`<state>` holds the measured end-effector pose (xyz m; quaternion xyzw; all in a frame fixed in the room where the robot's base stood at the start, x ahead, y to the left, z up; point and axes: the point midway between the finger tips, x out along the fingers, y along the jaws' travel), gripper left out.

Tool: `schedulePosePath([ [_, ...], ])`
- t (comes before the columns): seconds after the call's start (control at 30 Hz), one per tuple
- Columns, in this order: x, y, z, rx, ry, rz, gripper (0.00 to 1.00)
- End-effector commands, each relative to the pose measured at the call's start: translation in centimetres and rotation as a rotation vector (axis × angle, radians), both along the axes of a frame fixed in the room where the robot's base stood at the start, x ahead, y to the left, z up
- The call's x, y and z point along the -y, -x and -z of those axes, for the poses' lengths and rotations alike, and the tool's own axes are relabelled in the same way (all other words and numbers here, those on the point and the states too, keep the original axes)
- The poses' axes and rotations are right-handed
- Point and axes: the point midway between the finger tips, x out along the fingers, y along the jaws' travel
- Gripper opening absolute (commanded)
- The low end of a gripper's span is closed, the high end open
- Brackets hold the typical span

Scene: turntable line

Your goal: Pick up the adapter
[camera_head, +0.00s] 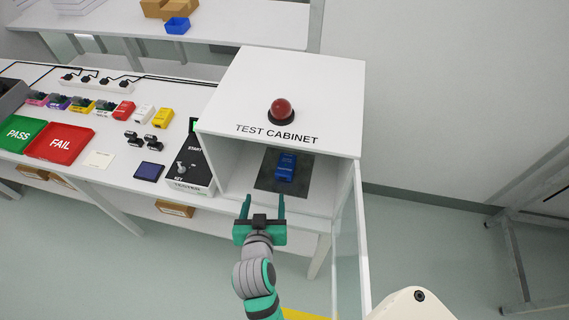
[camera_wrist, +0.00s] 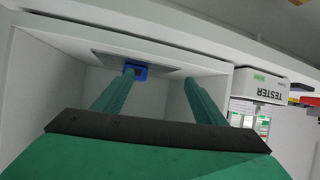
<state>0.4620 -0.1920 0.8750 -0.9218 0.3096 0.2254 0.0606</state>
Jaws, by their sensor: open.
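A blue block-shaped device, which looks like the adapter (camera_head: 286,167), lies on a dark mat (camera_head: 268,181) inside the white test cabinet (camera_head: 300,85). It also shows as a small blue shape in the wrist view (camera_wrist: 140,72), close to the tip of one finger and partly hidden. My gripper (camera_head: 263,205) is at the cabinet's open front, with its two green fingers spread and pointing inward. The fingers are empty, and in the head view they are short of the blue device.
The cabinet has side walls, a roof with a red dome lamp (camera_head: 281,109), and a clear door (camera_head: 347,250) swung open at right. A tester box (camera_head: 189,166) stands just left. Red FAIL (camera_head: 60,142) and green PASS (camera_head: 20,133) trays and several small coloured modules lie further left.

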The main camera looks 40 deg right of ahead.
Motion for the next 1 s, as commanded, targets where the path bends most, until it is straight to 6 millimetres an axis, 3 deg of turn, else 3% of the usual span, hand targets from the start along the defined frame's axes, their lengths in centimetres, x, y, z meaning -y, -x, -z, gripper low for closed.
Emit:
schedulePosePath([
  [0.1,3.0,-0.8,-2.1,0.003,-0.013,0.097,0.65],
  [0.33,6.2,-0.7,-3.8,-0.001,-0.037,0.209,0.65],
  [0.7,9.9,-3.0,-1.8,-0.004,-0.041,0.23,0.65],
  [1.0,11.3,-4.2,-0.7,-0.003,-0.04,0.226,0.65],
])
